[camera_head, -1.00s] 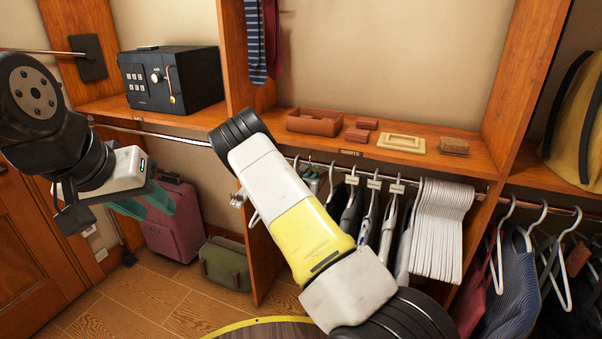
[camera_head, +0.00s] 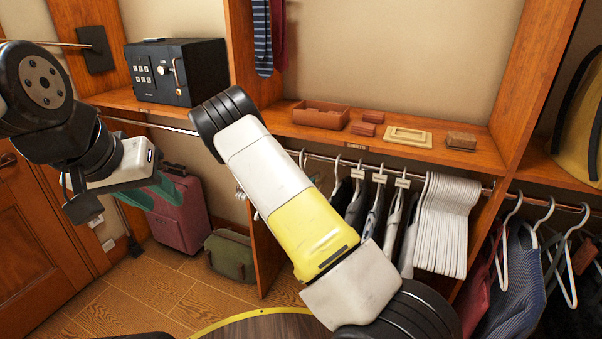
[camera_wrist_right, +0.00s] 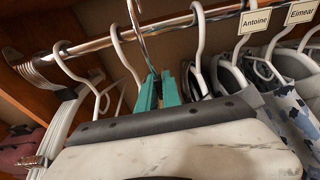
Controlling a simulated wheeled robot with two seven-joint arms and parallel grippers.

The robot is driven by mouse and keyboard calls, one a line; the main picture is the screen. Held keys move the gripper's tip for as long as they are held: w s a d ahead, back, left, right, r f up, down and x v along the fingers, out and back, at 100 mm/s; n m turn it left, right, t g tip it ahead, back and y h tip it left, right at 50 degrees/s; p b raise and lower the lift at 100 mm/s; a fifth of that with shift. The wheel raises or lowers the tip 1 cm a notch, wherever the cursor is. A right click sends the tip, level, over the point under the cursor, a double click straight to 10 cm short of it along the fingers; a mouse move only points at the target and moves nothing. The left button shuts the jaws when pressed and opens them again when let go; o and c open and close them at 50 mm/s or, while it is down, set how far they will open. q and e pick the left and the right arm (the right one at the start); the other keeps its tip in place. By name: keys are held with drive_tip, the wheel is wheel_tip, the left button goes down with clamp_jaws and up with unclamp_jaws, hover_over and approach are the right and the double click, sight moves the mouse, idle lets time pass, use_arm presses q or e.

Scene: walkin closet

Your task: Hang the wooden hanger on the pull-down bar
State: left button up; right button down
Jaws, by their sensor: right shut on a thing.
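My right gripper (camera_wrist_right: 157,90) is shut on a thin metal hook (camera_wrist_right: 140,32) in the right wrist view. The hook rises from the teal fingers and overlaps a metal clothes rod (camera_wrist_right: 100,42); I cannot tell whether it rests on it. The hanger's wooden body is hidden. In the head view my right arm hides its gripper. My left gripper (camera_head: 150,194) is open and empty, in front of a pink suitcase (camera_head: 185,215). A rod with a black bracket (camera_head: 94,52) is at the upper left. I cannot tell which rod is the pull-down bar.
White hangers (camera_head: 447,225) crowd the middle rod (camera_head: 330,160), with labelled clothes beside them. A shelf (camera_head: 290,128) above holds a tray (camera_head: 320,114) and small boxes. A black safe (camera_head: 178,70) stands at left. A green bag (camera_head: 230,255) is on the floor.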

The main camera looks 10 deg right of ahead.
drive_tip(key=f+v, duration=0.1)
drive_tip(key=v, duration=0.3)
drive_tip(key=f+v, duration=0.1)
drive_tip(key=v, duration=0.4)
drive_tip(key=f+v, duration=0.1)
drive_tip(key=v, duration=0.4)
drive_tip(key=shift+s+a+r, duration=0.1)
drive_tip(key=shift+s+a, duration=0.2)
drive_tip(key=shift+s, duration=0.25)
drive_tip(key=shift+r, duration=0.1)
